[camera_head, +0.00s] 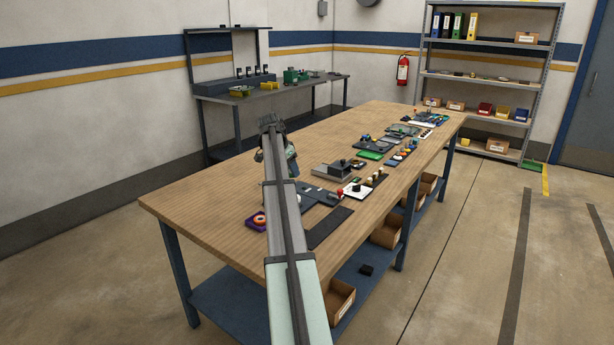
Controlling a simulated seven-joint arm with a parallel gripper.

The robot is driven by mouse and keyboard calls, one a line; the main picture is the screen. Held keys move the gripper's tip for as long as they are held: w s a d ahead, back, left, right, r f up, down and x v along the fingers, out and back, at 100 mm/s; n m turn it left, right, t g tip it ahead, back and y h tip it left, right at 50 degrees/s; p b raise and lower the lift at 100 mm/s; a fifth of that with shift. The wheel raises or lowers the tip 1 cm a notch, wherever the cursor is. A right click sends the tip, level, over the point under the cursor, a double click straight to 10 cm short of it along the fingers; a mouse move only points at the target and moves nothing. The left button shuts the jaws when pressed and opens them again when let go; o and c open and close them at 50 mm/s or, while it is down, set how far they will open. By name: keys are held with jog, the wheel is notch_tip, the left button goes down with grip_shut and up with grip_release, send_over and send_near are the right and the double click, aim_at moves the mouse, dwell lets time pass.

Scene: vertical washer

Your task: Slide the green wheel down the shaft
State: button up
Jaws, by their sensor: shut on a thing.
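My gripper (291,170) is small in view, beyond and partly behind my own arm, over the near half of the wooden workbench (200,203). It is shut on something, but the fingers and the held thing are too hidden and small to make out. I cannot pick out the green wheel or its shaft for sure. A dark grey board (318,193) lies on the bench just below and to the right of my gripper.
Further back are a grey block (334,171), a bright green tray (370,155) and several small parts. The bench's left side is clear.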

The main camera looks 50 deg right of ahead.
jog(key=shift+m+g, duration=0.3)
jog(key=shift+m, duration=0.5)
jog(key=shift+s+d+f, duration=0.1)
jog(key=shift+s+f, duration=0.1)
jog(key=shift+f, duration=0.9)
jog(key=shift+s+f, duration=0.15)
jog(key=shift+f, duration=0.95)
jog(key=shift+f, duration=2.35)
jog(key=o, duration=1.1)
jog(key=shift+o, duration=0.3)
jog(key=o, duration=0.3)
